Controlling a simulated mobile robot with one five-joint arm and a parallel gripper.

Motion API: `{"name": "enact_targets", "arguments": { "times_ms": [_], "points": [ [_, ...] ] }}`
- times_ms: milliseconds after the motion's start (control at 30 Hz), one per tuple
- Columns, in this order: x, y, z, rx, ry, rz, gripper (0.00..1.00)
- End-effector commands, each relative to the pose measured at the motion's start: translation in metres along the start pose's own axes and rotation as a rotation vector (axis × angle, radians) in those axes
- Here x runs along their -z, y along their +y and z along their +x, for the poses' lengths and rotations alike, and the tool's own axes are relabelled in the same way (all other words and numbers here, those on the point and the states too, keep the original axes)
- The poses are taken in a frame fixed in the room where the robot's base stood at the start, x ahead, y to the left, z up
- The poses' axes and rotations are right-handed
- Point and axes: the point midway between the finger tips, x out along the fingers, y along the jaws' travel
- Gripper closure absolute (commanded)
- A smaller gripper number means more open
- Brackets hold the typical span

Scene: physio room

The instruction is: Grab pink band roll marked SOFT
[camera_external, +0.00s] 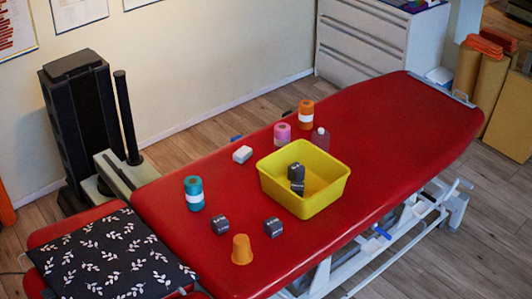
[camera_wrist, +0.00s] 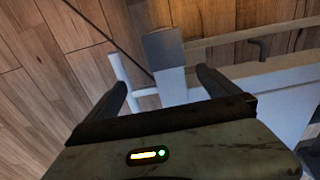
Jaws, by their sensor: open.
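The pink band roll (camera_external: 282,133) stands upright on the red treatment table (camera_external: 410,130), near its far long edge, behind the yellow bin. Any lettering on it is too small to read. It does not show in the wrist view. In the wrist view my gripper (camera_wrist: 164,88) has its two dark fingers wide apart with nothing held between them. It faces the wooden floor and pale metal framework, with a grey block beyond the fingers. I cannot make out my gripper clearly in the external view.
The yellow bin (camera_external: 277,189) holds dark weights. The table's right end is clear.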

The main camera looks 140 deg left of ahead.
Motion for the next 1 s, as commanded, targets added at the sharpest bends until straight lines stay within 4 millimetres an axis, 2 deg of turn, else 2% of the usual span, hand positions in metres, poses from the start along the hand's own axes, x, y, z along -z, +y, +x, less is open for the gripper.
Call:
{"name": "enact_targets", "arguments": {
  "times_ms": [167,233,267,533,600,667,767,867,900,967,1000],
  "points": [
    [0.0,0.0,0.0,0.0,0.0,0.001,0.0],
    [0.0,0.0,0.0,0.0,0.0,0.001,0.19],
    [0.0,0.0,0.0,0.0,0.0,0.001,0.21],
    [0.0,-0.001,0.0,0.002,0.0,0.001,0.21],
    [0.002,-0.012,-0.001,0.015,-0.002,-0.001,0.21],
    [0.005,-0.034,-0.002,0.041,-0.008,-0.003,0.21],
    [0.009,-0.107,-0.007,0.128,-0.036,-0.007,0.21],
    [-0.006,-0.226,-0.019,0.256,-0.118,-0.008,0.21],
    [-0.02,-0.275,-0.026,0.305,-0.165,-0.008,0.21],
    [-0.048,-0.346,-0.037,0.367,-0.249,-0.008,0.21],
    [-0.072,-0.39,-0.046,0.4,-0.312,-0.008,0.21]
  ]
}}
